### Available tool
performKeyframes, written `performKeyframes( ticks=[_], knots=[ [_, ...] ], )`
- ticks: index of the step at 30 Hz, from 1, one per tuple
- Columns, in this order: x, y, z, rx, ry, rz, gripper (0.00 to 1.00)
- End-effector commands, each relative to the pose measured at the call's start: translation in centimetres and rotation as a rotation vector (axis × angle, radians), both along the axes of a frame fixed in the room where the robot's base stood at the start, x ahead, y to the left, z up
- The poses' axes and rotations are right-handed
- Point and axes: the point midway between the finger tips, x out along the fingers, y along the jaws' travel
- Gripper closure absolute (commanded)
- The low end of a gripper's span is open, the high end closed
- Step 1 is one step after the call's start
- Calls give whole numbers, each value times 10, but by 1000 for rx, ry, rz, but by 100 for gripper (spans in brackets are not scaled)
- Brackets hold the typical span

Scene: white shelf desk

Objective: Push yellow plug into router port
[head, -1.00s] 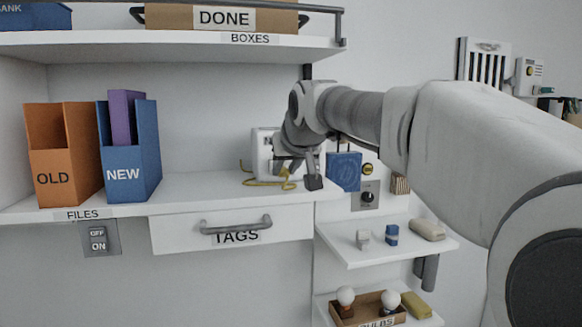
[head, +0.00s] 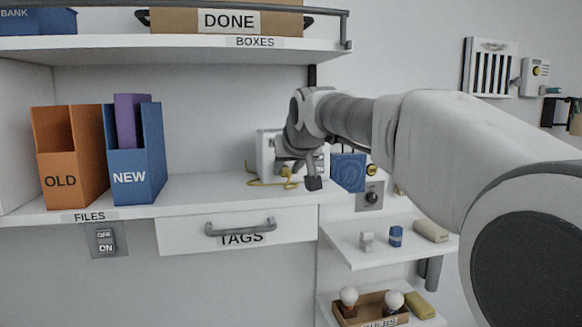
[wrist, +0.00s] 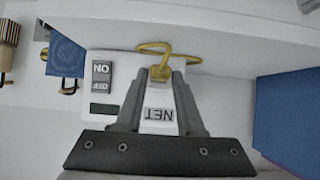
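The yellow plug (wrist: 160,73) sits between my fingertips, and both fingers appear to press against its sides. My gripper (head: 298,178) looks shut on it, just in front of the router, low over the shelf. It also shows in the wrist view (wrist: 160,78). The router (head: 265,158) is a white box at the shelf's right end. In the wrist view the router (wrist: 124,66) appears upside down, with a NET label and a grey panel. A yellow cable (head: 262,183) curls on the shelf beside it. The port itself is hidden behind the plug and fingers.
A blue block-like item (head: 348,172) stands close right of the router. Orange (head: 70,160) and blue (head: 137,165) file holders stand at the left. The TAGS drawer (head: 240,232) is below. The shelf (head: 205,187) between files and router is clear.

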Motion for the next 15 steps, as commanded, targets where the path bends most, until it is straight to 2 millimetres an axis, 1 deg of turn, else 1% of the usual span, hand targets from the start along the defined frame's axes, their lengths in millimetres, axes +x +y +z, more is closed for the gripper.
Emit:
performKeyframes(
  ticks=[1,3,4,12,15],
  knots=[
    [0,0,0,0,0,0,52],
    [0,0,0,0,0,0,39],
    [0,0,0,0,0,0,37],
    [-1,0,0,0,0,0,37],
    [-4,-1,3,0,-2,-1,37]
  ],
)
